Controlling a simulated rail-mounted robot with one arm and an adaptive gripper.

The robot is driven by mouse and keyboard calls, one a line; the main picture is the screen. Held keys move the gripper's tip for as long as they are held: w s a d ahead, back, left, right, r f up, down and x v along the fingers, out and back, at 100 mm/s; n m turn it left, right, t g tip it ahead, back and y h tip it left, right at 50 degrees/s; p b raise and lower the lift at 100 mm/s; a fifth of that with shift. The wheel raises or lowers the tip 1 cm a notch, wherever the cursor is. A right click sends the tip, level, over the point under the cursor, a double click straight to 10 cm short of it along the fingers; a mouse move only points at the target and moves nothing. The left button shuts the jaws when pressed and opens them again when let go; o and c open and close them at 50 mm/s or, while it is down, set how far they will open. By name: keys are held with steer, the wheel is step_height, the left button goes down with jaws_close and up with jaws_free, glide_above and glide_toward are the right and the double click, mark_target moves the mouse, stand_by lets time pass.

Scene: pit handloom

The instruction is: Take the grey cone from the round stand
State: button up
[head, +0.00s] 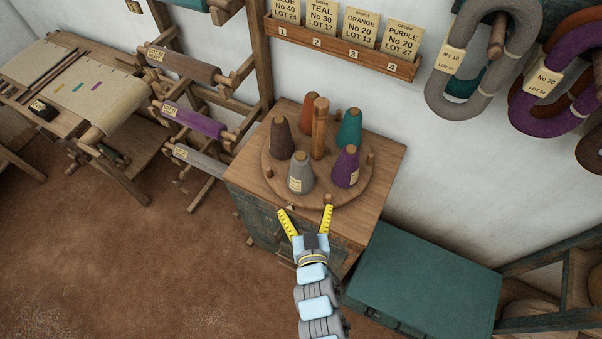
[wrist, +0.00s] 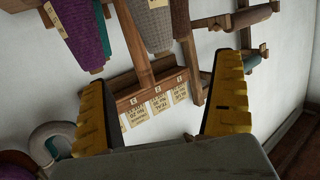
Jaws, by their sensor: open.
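The grey cone (head: 300,173) stands upright at the front of the round stand (head: 321,188), with a pale label on its near side. It also shows upside down at the top of the wrist view (wrist: 150,22), partly cut off by the frame edge. My gripper (head: 305,209) is open and empty, with yellow fingers. In the head view its fingertips are just below the grey cone, near the cabinet's front edge. In the wrist view the cone lies beyond the gap between the fingers (wrist: 160,78). I see no contact.
A purple cone (head: 345,167) stands right of the grey one, a dark brown cone (head: 282,139) to its left. Teal (head: 349,128) and orange (head: 308,114) cones stand behind. A wooden post (head: 319,128) rises mid-stand. A green chest (head: 425,278) is at right.

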mark_target(302, 170)
steer(key=p+x, duration=0.2)
steer(key=x, duration=0.8)
steer(key=shift+w+a+r, duration=0.1)
steer(key=shift+w+r, duration=0.05)
steer(key=shift+w+a+f, duration=0.1)
steer(key=shift+w+f, duration=0.15)
steer(key=shift+w, duration=0.45)
steer(key=shift+w+d+f+p, duration=0.15)
steer(key=shift+w+p, duration=0.3)
steer(key=shift+w, duration=0.25)
steer(key=shift+w+d+f+p, duration=0.15)
steer(key=shift+w+p, duration=0.3)
steer(key=shift+w, duration=0.3)
steer(key=shift+x, duration=1.1)
steer(key=shift+f, duration=0.1)
